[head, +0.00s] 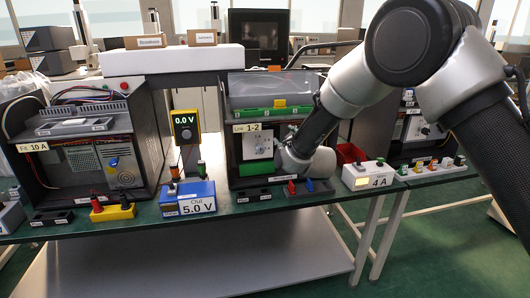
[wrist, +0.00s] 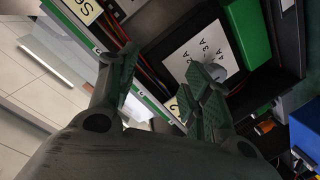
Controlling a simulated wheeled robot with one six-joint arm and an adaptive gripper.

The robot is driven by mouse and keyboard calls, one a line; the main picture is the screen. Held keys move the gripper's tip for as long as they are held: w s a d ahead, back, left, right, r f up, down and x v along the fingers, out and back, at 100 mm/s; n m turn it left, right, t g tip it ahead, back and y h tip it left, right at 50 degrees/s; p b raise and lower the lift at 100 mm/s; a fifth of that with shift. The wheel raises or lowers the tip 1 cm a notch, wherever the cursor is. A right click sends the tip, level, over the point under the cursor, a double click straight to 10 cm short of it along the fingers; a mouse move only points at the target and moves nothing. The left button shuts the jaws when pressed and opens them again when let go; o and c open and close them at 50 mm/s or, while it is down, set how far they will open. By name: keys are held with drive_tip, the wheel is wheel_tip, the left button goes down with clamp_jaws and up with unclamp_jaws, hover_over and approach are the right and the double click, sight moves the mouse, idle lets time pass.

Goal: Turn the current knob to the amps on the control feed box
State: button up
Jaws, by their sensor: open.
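The box labelled "Line 1-2" (head: 247,127) stands in the middle of the bench. Its white dial panel (head: 252,148) is partly covered by my wrist in the head view. In the wrist view the panel (wrist: 186,57) carries ampere marks, with 3A and 4A readable. A grey knob (wrist: 222,64) sits on it, partly hidden by a finger; its pointing direction cannot be told. My gripper (wrist: 162,88) is open and empty, with its fingers wide apart. The right-hand finger is close to the knob; whether they touch cannot be told. A white box (head: 353,173) bears a "4 A" sign (head: 378,181).
Left of the box are a blue "5.0 V" unit (head: 187,197) and a yellow meter reading 0.0 V (head: 185,126). Red and blue plugs (head: 309,185) stand below my wrist. A green block (wrist: 247,32) is beside the panel. A "10 A" box (head: 75,160) stands far left.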

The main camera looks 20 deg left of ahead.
drive_tip(key=n+t+y, duration=0.1)
drive_tip(key=n, duration=0.1)
approach(261, 152)
drive_tip(key=x, duration=1.1)
drive_tip(key=shift+w, duration=0.1)
drive_tip(key=c, duration=1.1)
drive_tip(key=shift+o, duration=0.2)
